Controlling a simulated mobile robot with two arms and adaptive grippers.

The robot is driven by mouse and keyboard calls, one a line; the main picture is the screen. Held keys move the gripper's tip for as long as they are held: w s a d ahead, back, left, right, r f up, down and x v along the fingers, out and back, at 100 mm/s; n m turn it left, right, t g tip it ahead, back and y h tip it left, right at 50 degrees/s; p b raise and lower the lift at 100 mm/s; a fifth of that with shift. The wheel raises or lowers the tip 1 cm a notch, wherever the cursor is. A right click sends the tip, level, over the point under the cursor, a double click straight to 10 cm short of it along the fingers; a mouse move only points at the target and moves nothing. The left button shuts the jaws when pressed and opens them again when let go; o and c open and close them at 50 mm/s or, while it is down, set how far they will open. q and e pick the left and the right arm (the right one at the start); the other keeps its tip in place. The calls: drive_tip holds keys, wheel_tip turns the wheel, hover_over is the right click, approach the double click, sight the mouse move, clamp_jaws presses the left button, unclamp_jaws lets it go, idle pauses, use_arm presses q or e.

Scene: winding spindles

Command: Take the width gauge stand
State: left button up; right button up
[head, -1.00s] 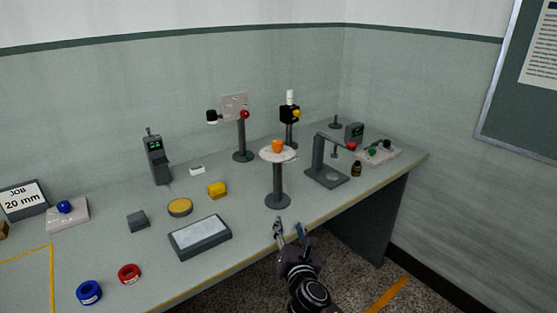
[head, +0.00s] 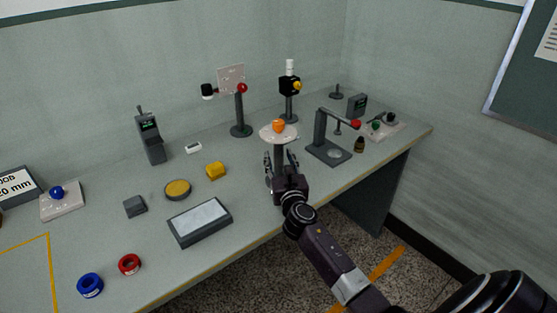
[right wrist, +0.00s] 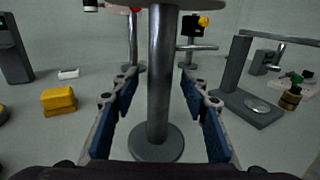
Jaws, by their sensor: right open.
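A stand with a round pale top (head: 265,135), an orange knob (head: 279,126) and a grey post stands near the table's front edge. No readable label shows which stand is the width gauge stand. My right gripper (head: 280,159) is open at this stand. In the right wrist view, the grey post (right wrist: 161,75) rises between the blue-padded fingers (right wrist: 162,100), with space visible on both sides. Its round base (right wrist: 157,147) rests on the table. In the head view, the gripper hides the lower post and base. My left gripper is not in view.
Behind stand a red-knobbed stand (head: 240,110) and a yellow-knobbed black-headed stand (head: 289,105). A grey frame with a red knob (head: 320,128) is close on the right. A yellow block (head: 216,170) and a grey tray (head: 200,221) lie left.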

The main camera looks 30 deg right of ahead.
drive_tip(key=shift+w+d, duration=0.15)
drive_tip(key=shift+w, duration=0.3)
drive_tip(key=shift+c, duration=0.7)
clamp_jaws()
drive_tip(key=shift+r, duration=0.15)
